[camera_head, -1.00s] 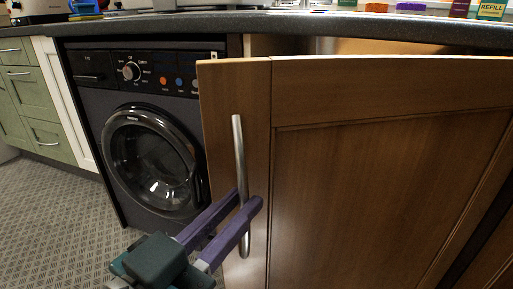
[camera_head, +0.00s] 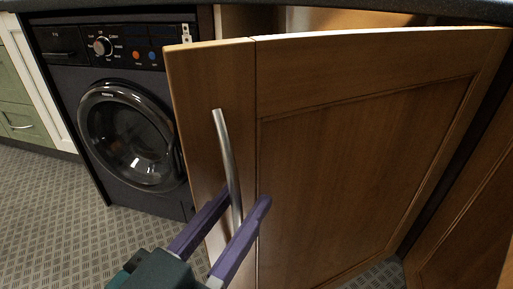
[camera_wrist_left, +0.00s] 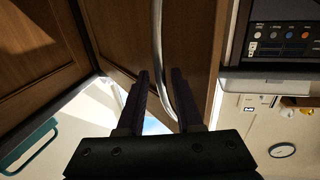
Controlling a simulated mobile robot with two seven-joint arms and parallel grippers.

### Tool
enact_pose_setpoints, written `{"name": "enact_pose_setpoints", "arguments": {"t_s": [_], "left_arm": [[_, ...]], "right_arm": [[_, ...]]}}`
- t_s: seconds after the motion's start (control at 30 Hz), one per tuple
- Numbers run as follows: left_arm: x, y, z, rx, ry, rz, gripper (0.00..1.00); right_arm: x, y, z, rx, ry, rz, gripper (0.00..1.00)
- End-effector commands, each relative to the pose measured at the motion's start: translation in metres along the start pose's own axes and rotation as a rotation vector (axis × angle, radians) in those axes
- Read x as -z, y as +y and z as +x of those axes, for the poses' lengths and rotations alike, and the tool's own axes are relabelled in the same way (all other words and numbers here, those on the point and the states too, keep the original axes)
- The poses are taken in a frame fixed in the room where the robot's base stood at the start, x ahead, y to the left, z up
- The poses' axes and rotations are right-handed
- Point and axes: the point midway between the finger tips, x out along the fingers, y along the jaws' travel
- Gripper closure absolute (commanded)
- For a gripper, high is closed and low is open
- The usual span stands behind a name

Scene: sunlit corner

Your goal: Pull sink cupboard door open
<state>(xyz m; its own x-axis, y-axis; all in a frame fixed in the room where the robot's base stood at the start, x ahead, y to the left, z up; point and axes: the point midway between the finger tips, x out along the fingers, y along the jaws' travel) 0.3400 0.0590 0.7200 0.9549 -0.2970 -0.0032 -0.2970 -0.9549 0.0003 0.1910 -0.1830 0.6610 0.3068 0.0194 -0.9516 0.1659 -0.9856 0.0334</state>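My left gripper (camera_head: 243,203) is at the handle's lower part, one purple finger on each side of the bar. The left wrist view also shows the handle (camera_wrist_left: 159,45) passing between the dark fingers (camera_wrist_left: 159,80), closer to the right one. The fingers stand apart with a visible gap; the bar is not clamped. My right gripper is out of view.
A black washing machine (camera_head: 128,140) stands left of the door, with green drawers (camera_head: 18,120) beyond it. Another wooden panel (camera_head: 465,220) is close on the right. Grey patterned floor (camera_head: 50,215) is clear at the lower left.

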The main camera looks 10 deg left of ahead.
Motion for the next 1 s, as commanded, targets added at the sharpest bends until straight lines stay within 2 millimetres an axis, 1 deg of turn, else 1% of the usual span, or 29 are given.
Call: {"name": "enact_pose_setpoints", "arguments": {"t_s": [0.03,0.1,0.13,0.37,0.47,0.57,0.8,0.9,1.0], "left_arm": [[0.001,0.000,0.000,0.000,0.001,0.000,0.59],[0.001,-0.001,0.000,0.001,0.002,0.000,0.52],[0.001,-0.001,0.000,0.002,0.002,0.000,0.51],[0.001,-0.002,-0.001,0.003,0.003,0.000,0.51],[0.001,-0.002,-0.006,0.003,0.001,-0.001,0.51],[0.002,-0.002,-0.022,0.003,-0.003,-0.001,0.51],[0.001,-0.002,-0.071,0.002,-0.004,0.001,0.51],[0.001,-0.002,-0.086,0.002,-0.002,0.000,0.51],[0.001,-0.002,-0.096,0.002,-0.001,0.001,0.51]], "right_arm": [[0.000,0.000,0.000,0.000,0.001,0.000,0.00],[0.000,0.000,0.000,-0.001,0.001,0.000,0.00],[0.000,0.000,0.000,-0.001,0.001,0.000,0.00],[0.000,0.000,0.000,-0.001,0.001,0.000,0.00],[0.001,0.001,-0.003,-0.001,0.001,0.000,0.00],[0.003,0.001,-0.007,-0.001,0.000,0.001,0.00],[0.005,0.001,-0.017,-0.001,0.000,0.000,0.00],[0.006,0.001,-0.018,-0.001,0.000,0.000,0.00],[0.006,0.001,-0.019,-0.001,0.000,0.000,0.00]]}}
